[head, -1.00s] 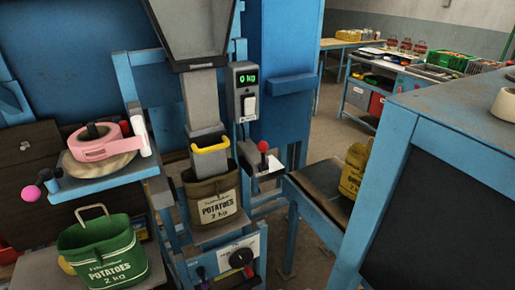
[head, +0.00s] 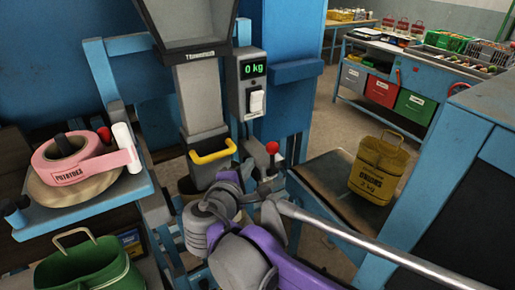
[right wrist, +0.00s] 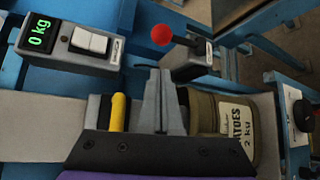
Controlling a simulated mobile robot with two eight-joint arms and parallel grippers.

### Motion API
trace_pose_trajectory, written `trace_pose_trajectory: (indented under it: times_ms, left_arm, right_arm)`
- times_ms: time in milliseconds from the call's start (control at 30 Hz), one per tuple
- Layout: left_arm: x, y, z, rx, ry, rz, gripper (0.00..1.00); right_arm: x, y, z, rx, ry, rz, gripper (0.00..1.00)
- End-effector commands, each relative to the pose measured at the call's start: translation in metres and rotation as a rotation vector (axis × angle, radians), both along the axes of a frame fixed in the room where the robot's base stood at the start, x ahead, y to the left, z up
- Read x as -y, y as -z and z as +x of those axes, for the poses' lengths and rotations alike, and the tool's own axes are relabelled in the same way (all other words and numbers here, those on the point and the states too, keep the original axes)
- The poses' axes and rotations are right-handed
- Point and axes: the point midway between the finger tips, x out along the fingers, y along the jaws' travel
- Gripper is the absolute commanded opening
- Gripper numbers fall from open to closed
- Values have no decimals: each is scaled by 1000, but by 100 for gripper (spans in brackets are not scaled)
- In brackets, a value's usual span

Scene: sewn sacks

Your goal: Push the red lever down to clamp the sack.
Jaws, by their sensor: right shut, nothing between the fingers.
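The red lever's ball knob (head: 272,147) stands up on its short dark stem, right of the filling spout; the knob also shows in the right wrist view (right wrist: 163,35). My right gripper (head: 248,168) is in front of the spout, just left of and below the knob. In the right wrist view its fingers (right wrist: 160,75) are shut, empty and apart from the knob. The olive potato sack (right wrist: 228,115) hangs at the spout; in the head view my arm hides most of it. The yellow bar (head: 213,152) crosses the spout above the sack. My left gripper is out of view.
The scale box (head: 252,82) reads 0 kg, above and left of the lever. A tape roll (head: 72,158) sits on the left shelf, above a green sack (head: 90,270). A yellow sack (head: 380,168) stands on the right bench (head: 325,180).

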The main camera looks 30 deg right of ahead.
Motion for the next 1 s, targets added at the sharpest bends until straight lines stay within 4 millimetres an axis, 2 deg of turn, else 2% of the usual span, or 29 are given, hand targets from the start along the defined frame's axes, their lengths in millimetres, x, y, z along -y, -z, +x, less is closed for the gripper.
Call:
trace_pose_trajectory:
  times_ms: [367, 800, 1000]
  left_arm:
    - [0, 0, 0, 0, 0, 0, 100]
    - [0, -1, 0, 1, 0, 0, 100]
    - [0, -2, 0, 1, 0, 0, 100]
  right_arm:
    - [4, 1, 3, 0, 2, 1, 0]
    - [52, 19, 54, 1, 4, 2, 0]
    - [64, 24, 68, 1, 3, 3, 0]
